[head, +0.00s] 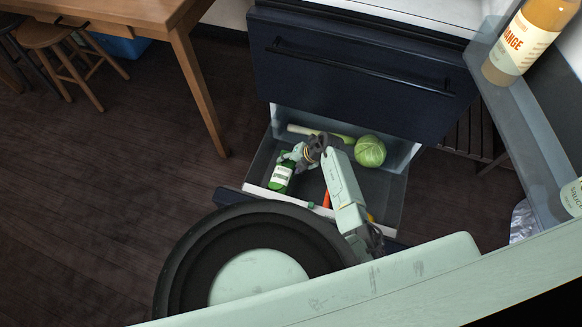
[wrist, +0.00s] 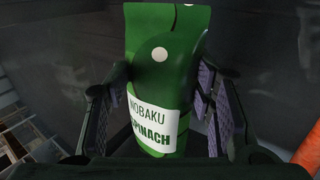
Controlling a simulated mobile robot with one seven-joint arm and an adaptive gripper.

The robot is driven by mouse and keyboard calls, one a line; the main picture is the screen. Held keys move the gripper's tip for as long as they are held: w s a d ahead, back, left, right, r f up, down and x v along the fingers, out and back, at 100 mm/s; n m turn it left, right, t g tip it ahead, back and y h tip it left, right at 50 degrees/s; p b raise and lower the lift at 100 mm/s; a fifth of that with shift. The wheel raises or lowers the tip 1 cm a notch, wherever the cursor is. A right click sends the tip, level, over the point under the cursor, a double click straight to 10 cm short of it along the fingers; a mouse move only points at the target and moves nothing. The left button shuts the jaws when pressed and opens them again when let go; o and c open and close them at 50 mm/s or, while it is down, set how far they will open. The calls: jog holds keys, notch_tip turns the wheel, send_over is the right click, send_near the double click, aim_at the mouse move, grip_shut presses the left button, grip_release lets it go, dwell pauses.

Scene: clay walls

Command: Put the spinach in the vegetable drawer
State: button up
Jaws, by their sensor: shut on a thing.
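The spinach (wrist: 158,95) is a green pack with a white label reading "SPINACH". In the wrist view it stands between the two fingers of my gripper (wrist: 158,105), which is shut on it. In the head view the spinach (head: 281,177) is at the left side of the open vegetable drawer (head: 384,193), within its walls. My gripper (head: 291,157) is at its upper end. I cannot tell whether the pack touches the drawer floor.
A cabbage (head: 370,151), a pale long vegetable (head: 318,131) and a carrot (head: 327,199) lie in the drawer. A closed dark drawer front (head: 360,75) is above. An orange bottle (head: 522,42) stands in a door shelf at right. A wooden table (head: 195,85) stands at left.

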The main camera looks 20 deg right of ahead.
jog(key=shift+f+b, duration=0.5)
jog(key=shift+f, duration=1)
jog(key=shift+f, duration=0.1)
jog(key=shift+f, duration=0.4)
jog(key=shift+f, duration=0.15)
jog(key=o, duration=1.4)
jog(key=shift+r, duration=0.35)
jog(key=p+v, duration=0.3)
jog(key=v, duration=0.9)
jog(key=shift+a+r+p, duration=0.1)
jog(key=shift+r+p, duration=0.2)
jog(key=shift+p, duration=0.05)
